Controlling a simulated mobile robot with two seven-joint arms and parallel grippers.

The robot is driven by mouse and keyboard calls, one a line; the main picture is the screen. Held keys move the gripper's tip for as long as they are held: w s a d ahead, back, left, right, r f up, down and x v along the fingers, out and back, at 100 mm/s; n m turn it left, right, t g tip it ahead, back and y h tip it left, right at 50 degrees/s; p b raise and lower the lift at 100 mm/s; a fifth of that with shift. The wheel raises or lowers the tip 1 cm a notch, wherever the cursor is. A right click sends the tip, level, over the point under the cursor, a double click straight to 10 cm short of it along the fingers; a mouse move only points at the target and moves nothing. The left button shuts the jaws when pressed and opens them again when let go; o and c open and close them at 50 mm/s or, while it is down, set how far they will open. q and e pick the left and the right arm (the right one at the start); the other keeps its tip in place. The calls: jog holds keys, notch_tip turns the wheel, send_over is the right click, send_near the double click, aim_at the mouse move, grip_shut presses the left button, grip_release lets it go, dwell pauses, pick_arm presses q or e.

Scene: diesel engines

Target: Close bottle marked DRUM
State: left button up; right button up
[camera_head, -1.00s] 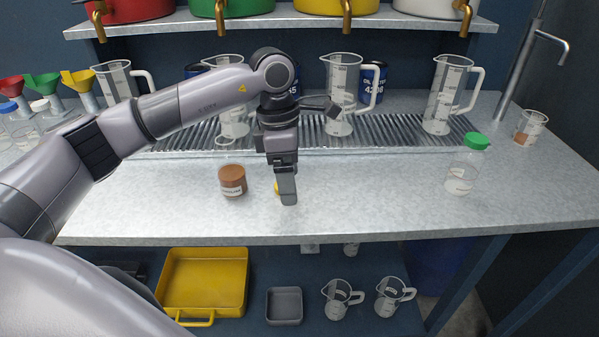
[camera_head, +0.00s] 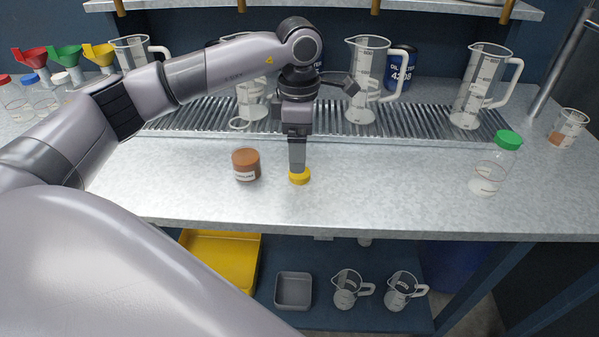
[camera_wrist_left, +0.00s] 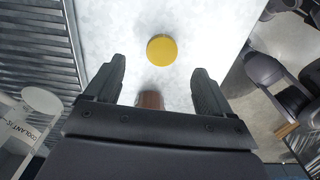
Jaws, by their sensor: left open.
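A yellow cap (camera_head: 299,177) lies on the grey counter, right of a brown jar. My left gripper (camera_head: 297,160) points down over it in the head view. In the left wrist view, the open fingers of my left gripper (camera_wrist_left: 157,82) are empty, and the yellow cap (camera_wrist_left: 162,50) lies beyond the fingertips, apart from them. A clear bottle (camera_head: 489,176) with a green cap (camera_head: 508,140) stands at the counter's right. I cannot read DRUM on any bottle.
The brown jar (camera_head: 246,163) has a white label and also shows between the fingers in the wrist view (camera_wrist_left: 151,100). Tall measuring jugs (camera_head: 372,80) stand on the ribbed drain behind. Capped bottles stand far left. The counter between jar and green-capped bottle is otherwise clear.

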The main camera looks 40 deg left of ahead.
pick_arm(q)
jog(key=f, duration=0.4)
jog(key=shift+d+f+p, duration=0.1)
jog(key=shift+d+p, duration=0.2)
jog(key=shift+f, duration=0.5)
jog(key=c, duration=1.2)
jog(key=shift+r, duration=0.15)
notch_tip(320, 180, up, 20)
jog(key=shift+f+p, duration=0.1)
jog(key=shift+p, duration=0.35)
